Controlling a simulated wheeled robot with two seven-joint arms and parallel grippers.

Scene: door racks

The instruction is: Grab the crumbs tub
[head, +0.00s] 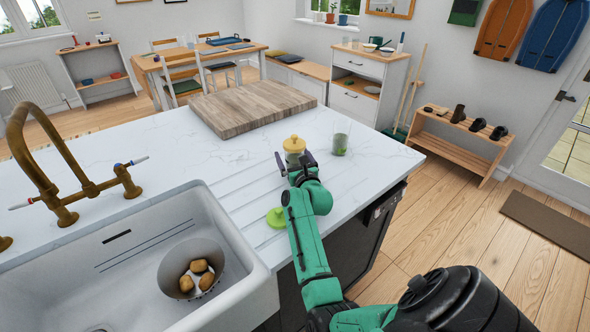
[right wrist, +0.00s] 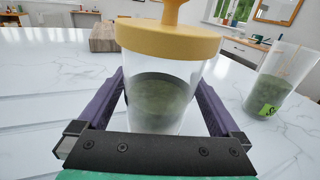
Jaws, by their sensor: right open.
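A clear tub with a yellow knobbed lid (head: 294,144) stands upright on the white counter. In the right wrist view this yellow-lidded tub (right wrist: 166,62) holds something dark green and stands between the purple fingers of my right gripper (head: 295,160). The jaws are open around it; I cannot tell if either finger touches it. A second clear tub without a lid (head: 339,145), with green contents, stands to its right; the right wrist view shows a bright green label on this tub (right wrist: 275,85). I cannot read which tub is crumbs. My left gripper is out of view.
A green lid (head: 276,217) lies on the counter left of my right forearm. A wooden board (head: 250,104) lies behind the tubs. The sink (head: 233,262) at left holds a bowl (head: 208,252) of several potatoes. The counter's right edge is close to the unlidded tub.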

